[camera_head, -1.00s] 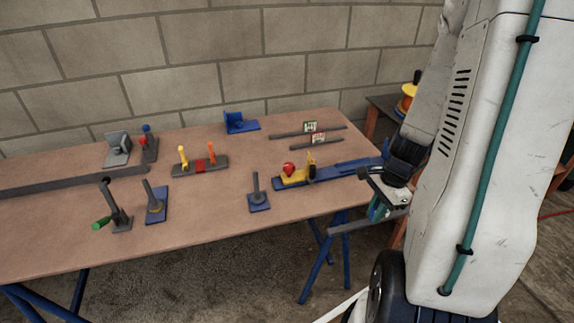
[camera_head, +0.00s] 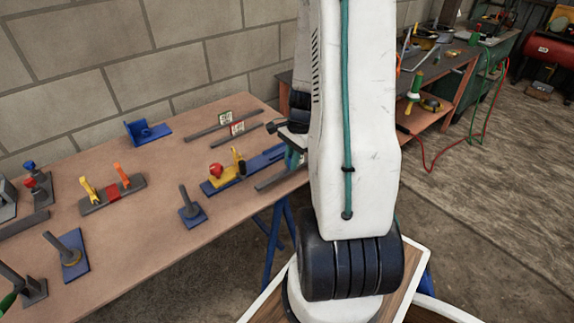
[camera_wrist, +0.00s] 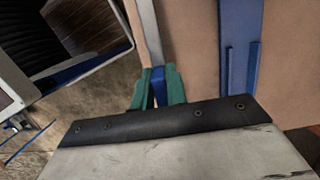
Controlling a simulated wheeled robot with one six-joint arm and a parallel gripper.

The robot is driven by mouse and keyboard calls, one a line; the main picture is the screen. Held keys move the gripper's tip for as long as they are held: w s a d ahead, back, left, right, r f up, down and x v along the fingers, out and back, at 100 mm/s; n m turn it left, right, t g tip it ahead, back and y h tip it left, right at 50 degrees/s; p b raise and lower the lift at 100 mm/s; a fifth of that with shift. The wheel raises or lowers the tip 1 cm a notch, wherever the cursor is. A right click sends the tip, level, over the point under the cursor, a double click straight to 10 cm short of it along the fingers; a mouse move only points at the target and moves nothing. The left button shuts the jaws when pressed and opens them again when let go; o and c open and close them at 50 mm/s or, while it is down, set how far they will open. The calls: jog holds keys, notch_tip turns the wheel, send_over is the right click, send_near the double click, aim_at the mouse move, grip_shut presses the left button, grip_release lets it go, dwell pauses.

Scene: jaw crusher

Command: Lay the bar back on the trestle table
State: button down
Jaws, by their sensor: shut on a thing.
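The trestle table (camera_head: 130,238) has a brown top and blue legs and stands along the block wall. My gripper (camera_head: 292,157) is at the table's right end, partly hidden by my arm. Its teal fingers (camera_wrist: 157,90) are shut on a slim grey bar (camera_head: 272,183). In the wrist view the bar (camera_wrist: 147,35) runs away from the fingers, along the tabletop's left edge. A blue piece (camera_wrist: 157,74) shows between the fingers at the bar's near end. Whether the bar touches the top I cannot tell.
A blue rail fixture (camera_head: 262,161) with a red knob and yellow clamp lies beside the bar. Two tagged grey bars (camera_head: 208,131) lie behind it. Several tools on stands fill the left. A darker bench (camera_head: 450,75) stands at right.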

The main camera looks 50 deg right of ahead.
jog(key=shift+d+x, duration=0.2)
jog(key=shift+x, duration=0.7)
jog(key=shift+d+x, duration=0.15)
jog(key=shift+x, duration=0.7)
jog(key=shift+w+f, duration=0.1)
jog(key=shift+f, duration=0.1)
jog(key=c, duration=1.4)
grip_release()
jog(key=shift+d, duration=0.1)
